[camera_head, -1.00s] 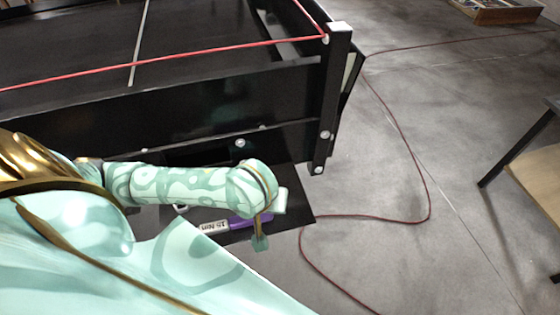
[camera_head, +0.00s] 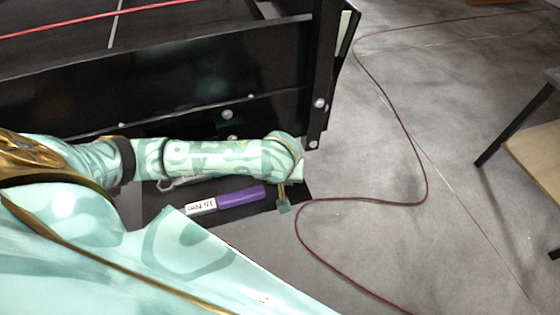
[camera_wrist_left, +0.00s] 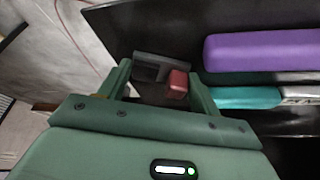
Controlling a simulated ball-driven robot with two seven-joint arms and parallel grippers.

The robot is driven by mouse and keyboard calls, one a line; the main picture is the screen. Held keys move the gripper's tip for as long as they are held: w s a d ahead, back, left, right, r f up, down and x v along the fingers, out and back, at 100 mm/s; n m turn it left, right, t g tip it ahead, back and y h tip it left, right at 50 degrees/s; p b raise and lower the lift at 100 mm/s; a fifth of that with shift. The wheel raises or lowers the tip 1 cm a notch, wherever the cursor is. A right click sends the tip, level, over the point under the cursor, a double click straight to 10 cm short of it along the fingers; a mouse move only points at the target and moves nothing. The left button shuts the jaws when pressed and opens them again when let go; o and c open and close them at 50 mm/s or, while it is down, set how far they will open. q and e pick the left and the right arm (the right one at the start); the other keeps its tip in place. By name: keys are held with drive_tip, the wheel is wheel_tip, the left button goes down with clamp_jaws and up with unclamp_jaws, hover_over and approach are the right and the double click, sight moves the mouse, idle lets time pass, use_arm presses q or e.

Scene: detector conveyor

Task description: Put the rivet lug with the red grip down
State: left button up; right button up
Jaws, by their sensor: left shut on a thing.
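The rivet lug (camera_wrist_left: 150,70) is a small grey piece with a red grip (camera_wrist_left: 178,84), seen in the left wrist view. My left gripper (camera_wrist_left: 160,75) is shut on it, with a finger on either side. In the head view my left gripper (camera_head: 283,204) is mostly hidden behind my own arm, near the right end of a black board (camera_head: 235,217) low beside the black frame. The lug is hidden there. In the wrist view the lug is over the black board (camera_wrist_left: 120,25); I cannot tell whether it touches. My right gripper is not in view.
A purple-handled tool (camera_head: 241,196) with a white label lies on the board, and a teal-handled tool (camera_wrist_left: 243,97) lies beside it. The black conveyor frame (camera_head: 200,65) rises behind. A red cable (camera_head: 427,165) runs over the floor; a table (camera_head: 535,150) stands at the right.

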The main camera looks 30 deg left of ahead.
use_arm(q)
drive_tip(key=o, duration=1.1)
drive_tip(key=shift+c, duration=0.2)
